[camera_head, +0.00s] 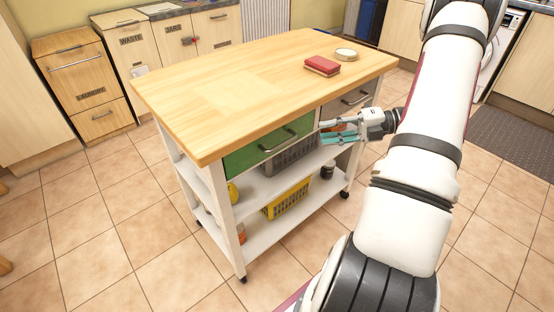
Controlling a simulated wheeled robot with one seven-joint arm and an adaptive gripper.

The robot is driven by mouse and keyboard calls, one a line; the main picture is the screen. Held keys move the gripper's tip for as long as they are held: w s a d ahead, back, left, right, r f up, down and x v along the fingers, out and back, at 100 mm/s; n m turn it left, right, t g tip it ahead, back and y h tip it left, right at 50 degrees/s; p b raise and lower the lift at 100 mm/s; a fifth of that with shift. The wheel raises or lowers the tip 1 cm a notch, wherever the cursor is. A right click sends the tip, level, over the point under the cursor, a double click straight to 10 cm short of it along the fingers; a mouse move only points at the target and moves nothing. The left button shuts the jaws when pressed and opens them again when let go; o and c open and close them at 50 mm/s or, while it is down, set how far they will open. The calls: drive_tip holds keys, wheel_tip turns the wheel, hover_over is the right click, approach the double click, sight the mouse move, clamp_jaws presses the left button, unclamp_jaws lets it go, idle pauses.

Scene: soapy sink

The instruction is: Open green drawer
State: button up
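The green drawer (243,156) sits under the wooden top of the kitchen cart, at its left front, and looks shut. Its dark bar handle (278,141) is on the right part of the green front that shows. My gripper (321,134) is just right of the green drawer, pointing left at about handle height. Its two fingers are apart, with nothing seen between them that it holds. It appears apart from the handle, though the exact depth is hard to tell.
The cart top (220,95) holds a red book (322,66) and a round tin (346,54). A grey-brown drawer (352,99) is on the right. Below are a grey basket (290,157), yellow basket (288,199) and dark jar (327,170). Tiled floor (90,245) is clear at left.

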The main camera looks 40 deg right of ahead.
sight(289, 142)
drive_tip(key=w+a+f+b, duration=0.1)
drive_tip(key=w+a, duration=0.1)
drive_tip(key=a, duration=0.1)
drive_tip(key=w+a+f+m+t+b, duration=0.1)
drive_tip(key=w+a+f, duration=0.1)
drive_tip(key=w+a, duration=0.1)
drive_tip(key=w+a+f+m, duration=0.1)
drive_tip(key=w+a, duration=0.2)
drive_tip(key=shift+f+b, duration=0.25)
drive_tip(key=shift+b, duration=0.15)
drive_tip(key=shift+c, duration=0.6)
clamp_jaws()
